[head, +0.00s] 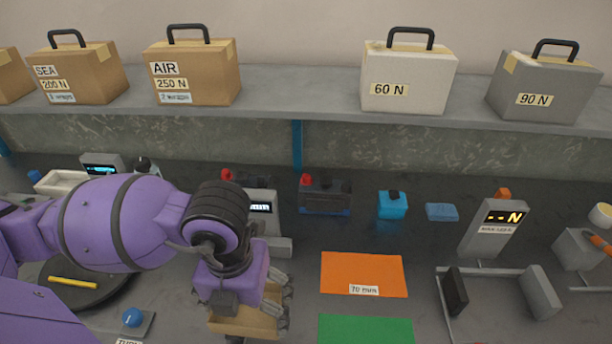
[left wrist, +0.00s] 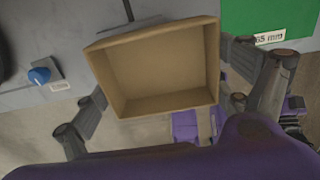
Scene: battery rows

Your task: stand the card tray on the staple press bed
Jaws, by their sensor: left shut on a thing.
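The card tray (head: 240,325) is a brown, open cardboard box at the bottom of the head view. My left gripper (head: 248,315) is shut on it, seen from behind and above. In the left wrist view the tray (left wrist: 160,70) shows its open, empty inside, with the fingers of my left gripper (left wrist: 165,102) on both sides. The tray appears held near the table's front edge. I cannot tell for sure which device is the staple press, and no bed is clearly seen. My right gripper is not in view.
An orange mat (head: 363,275) marked 70 mm and a green mat (head: 365,330) lie right of the tray. A force-reading stand (head: 493,225) with clamp bars is further right. A turntable (head: 85,290) and blue knob (head: 132,317) lie left. Boxes line the back shelf (head: 300,90).

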